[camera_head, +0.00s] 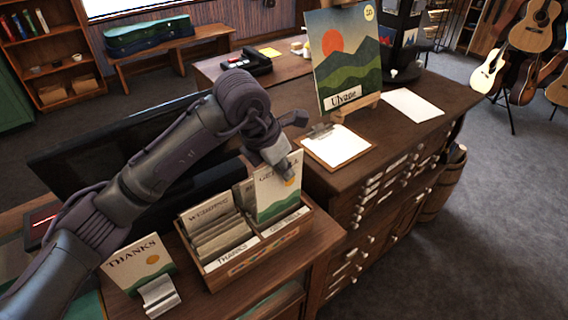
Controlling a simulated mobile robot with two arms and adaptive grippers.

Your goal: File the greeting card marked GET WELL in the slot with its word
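The greeting card (268,203) is pale with green hills and an orange sun. Its heading is partly covered by my gripper; the visible letters fit GET WELL. My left gripper (284,171) is at the card's top edge and appears shut on it. The card stands roughly upright at the right-hand slot of a wooden card box (217,281), its lower edge behind the front labels. A label reading THANKS (232,256) fronts the left slot; the right label (286,223) is hard to read. My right gripper is out of view.
A THANKS card (139,262) stands on a small holder left of the box. A dark monitor (100,150) is behind my arm. A clipboard (336,146) and a picture on an easel (345,60) stand on the drawer cabinet at right.

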